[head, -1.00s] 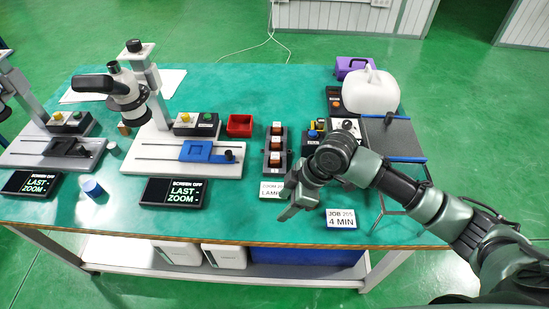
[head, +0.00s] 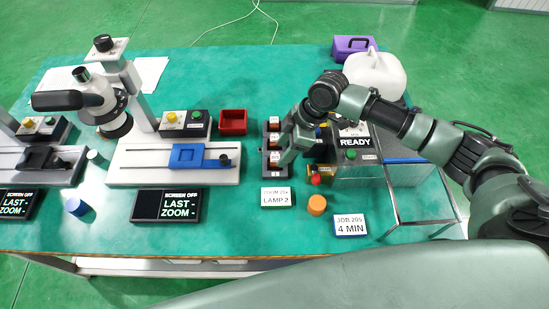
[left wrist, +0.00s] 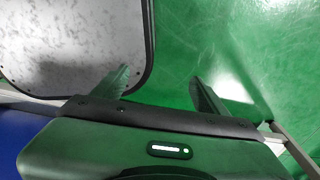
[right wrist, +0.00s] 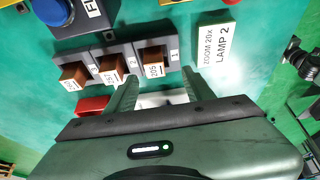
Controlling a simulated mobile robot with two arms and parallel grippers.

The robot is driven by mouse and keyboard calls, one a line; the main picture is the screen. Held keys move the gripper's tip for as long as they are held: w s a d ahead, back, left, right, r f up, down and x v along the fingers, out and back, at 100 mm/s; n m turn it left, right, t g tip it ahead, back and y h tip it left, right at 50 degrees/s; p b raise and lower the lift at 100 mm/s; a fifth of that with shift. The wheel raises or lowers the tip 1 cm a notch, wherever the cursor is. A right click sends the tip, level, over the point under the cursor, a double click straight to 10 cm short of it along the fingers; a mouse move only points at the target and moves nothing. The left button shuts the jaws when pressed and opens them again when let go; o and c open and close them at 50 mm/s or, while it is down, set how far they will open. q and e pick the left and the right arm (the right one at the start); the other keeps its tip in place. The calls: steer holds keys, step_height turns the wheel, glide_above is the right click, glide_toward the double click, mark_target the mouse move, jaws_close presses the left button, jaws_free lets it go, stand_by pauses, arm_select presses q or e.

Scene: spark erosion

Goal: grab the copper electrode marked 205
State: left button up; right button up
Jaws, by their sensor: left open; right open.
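The copper electrode marked 205 (right wrist: 154,62) stands in the end slot, labelled 1, of a dark rack (right wrist: 172,50) in the right wrist view. In the head view the rack (head: 265,170) stands mid-table, and the nearest block (head: 274,159) appears to be this electrode. Two more copper blocks (right wrist: 110,69) stand in the rack's other slots. My right gripper (right wrist: 161,82) is open and empty, its fingertips close to the 205 block; contact cannot be told. In the head view it (head: 287,157) is at the rack's right side. My left gripper (left wrist: 163,78) is open and empty.
A ZOOM 20x LAMP 2 card (head: 277,197), an orange cylinder (head: 317,205) and a JOB 205 4 MIN card (head: 350,225) lie near the front. The READY unit (head: 355,142) stands to the right.

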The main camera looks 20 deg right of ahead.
mark_target(276, 158)
steer(key=x, duration=0.2)
steer(key=p+x, duration=0.1)
steer(key=x, duration=0.1)
steer(key=shift+w+d, duration=0.15)
steer(key=shift+w, duration=0.25)
steer(key=shift+f, duration=0.45)
steer(key=c, duration=0.9)
jaws_close()
arm_select(q)
steer(key=shift+w+r, duration=0.25)
steer(key=shift+r, duration=0.45)
arm_select(e)
steer(key=shift+w, duration=0.1)
